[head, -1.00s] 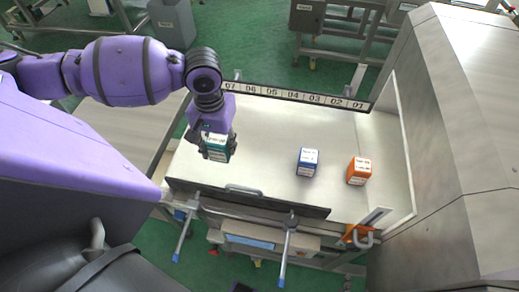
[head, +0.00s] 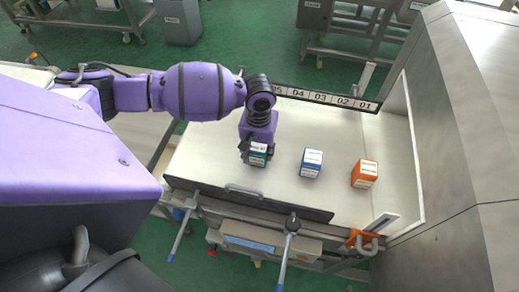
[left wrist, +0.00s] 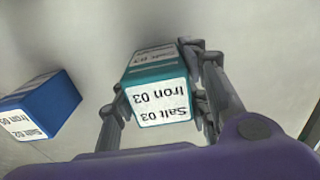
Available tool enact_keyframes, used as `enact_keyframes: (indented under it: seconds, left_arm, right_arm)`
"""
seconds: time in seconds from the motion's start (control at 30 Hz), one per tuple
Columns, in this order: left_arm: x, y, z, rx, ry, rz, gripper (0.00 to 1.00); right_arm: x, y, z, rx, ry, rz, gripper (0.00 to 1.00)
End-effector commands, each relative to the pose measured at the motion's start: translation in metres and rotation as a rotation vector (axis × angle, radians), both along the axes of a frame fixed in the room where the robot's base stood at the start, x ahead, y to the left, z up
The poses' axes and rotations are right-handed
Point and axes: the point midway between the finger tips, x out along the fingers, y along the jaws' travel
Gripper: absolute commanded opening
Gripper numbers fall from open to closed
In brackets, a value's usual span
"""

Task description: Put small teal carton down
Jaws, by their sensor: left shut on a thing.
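The small teal carton (head: 258,154) is in my left gripper (head: 256,152), over the pale conveyor surface (head: 230,170) left of the blue carton. In the left wrist view the teal carton (left wrist: 158,92) sits between the two fingers of my left gripper (left wrist: 160,98), with white labels reading "Salt 03" and "Iron 03". I cannot tell whether its bottom touches the surface. My right gripper is not in view.
A blue carton (head: 311,163) stands a little right of the teal one and also shows in the left wrist view (left wrist: 45,105). An orange carton (head: 364,174) stands further right, near the metal detector housing (head: 470,130). A numbered strip (head: 320,98) runs along the back edge.

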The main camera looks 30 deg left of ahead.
Motion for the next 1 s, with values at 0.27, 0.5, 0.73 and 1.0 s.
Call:
enact_keyframes:
  seconds: [0.27, 0.5, 0.73, 1.0]
  left_arm:
    - [0.001, 0.000, 0.000, 0.000, -0.004, 0.000, 0.13]
    - [0.001, 0.000, -0.002, 0.000, -0.004, 0.000, 0.60]
    - [0.001, 0.000, -0.002, 0.000, -0.003, 0.000, 0.60]
    - [0.002, 0.000, 0.017, -0.001, -0.007, 0.000, 0.60]
  right_arm:
    - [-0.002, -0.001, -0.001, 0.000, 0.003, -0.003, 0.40]
    - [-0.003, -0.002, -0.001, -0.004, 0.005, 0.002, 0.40]
    - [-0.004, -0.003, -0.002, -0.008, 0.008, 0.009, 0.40]
    - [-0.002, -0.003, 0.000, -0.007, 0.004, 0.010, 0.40]
